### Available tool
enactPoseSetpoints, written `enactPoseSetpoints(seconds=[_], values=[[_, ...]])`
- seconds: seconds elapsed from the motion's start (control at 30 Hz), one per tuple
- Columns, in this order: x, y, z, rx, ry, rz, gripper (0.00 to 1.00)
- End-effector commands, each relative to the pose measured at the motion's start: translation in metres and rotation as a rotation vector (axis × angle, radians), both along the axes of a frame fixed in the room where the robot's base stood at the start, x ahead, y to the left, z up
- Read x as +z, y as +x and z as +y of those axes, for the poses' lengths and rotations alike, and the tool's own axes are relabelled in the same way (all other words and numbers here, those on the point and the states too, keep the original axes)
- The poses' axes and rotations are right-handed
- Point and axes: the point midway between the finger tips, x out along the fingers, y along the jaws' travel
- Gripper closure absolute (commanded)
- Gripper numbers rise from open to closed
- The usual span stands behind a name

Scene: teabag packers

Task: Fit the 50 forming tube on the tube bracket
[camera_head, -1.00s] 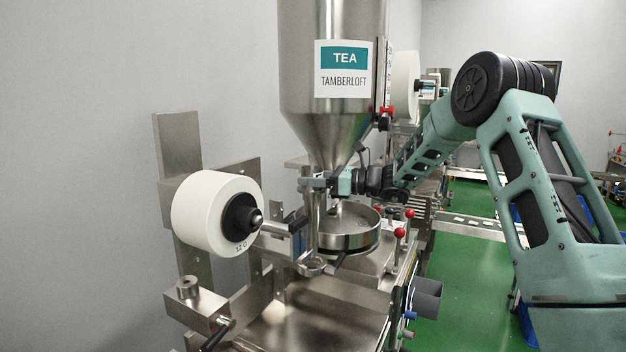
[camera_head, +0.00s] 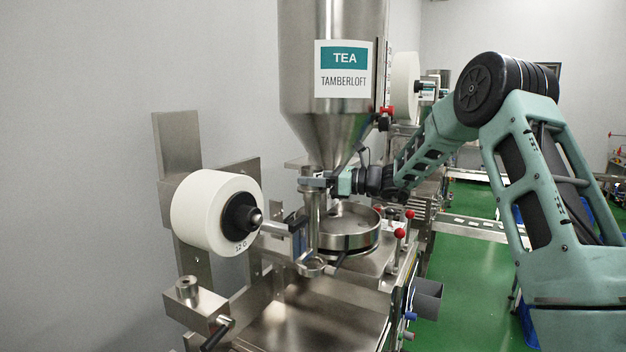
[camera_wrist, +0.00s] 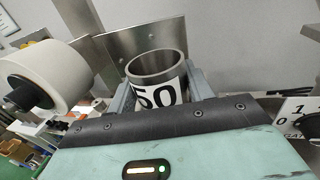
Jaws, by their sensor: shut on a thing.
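The 50 forming tube (camera_wrist: 160,92) is a steel cylinder with a white label reading 50, seen in the wrist view between the jaws of my gripper (camera_wrist: 165,85). In the head view the tube (camera_head: 314,215) hangs upright below my gripper (camera_head: 318,184), under the hopper cone. Its lower end is at or just above the ring of the tube bracket (camera_head: 310,268). I cannot tell whether the tube has entered the ring. My gripper is shut on the tube near its upper end.
The tea hopper (camera_head: 300,60) stands above and behind my gripper. A round steel pan (camera_head: 352,232) is right of the tube. A white film roll (camera_head: 205,210) is at the left. Red-knobbed levers (camera_head: 399,234) stand at the right. The steel deck in front is clear.

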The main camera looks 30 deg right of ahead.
Motion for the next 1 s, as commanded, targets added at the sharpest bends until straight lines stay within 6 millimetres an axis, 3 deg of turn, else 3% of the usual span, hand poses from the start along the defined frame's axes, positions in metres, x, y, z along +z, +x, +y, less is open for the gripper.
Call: enactPoseSetpoints(seconds=[1.0], values=[[-0.021,0.0,0.0,0.0,0.001,-0.002,1.0]])
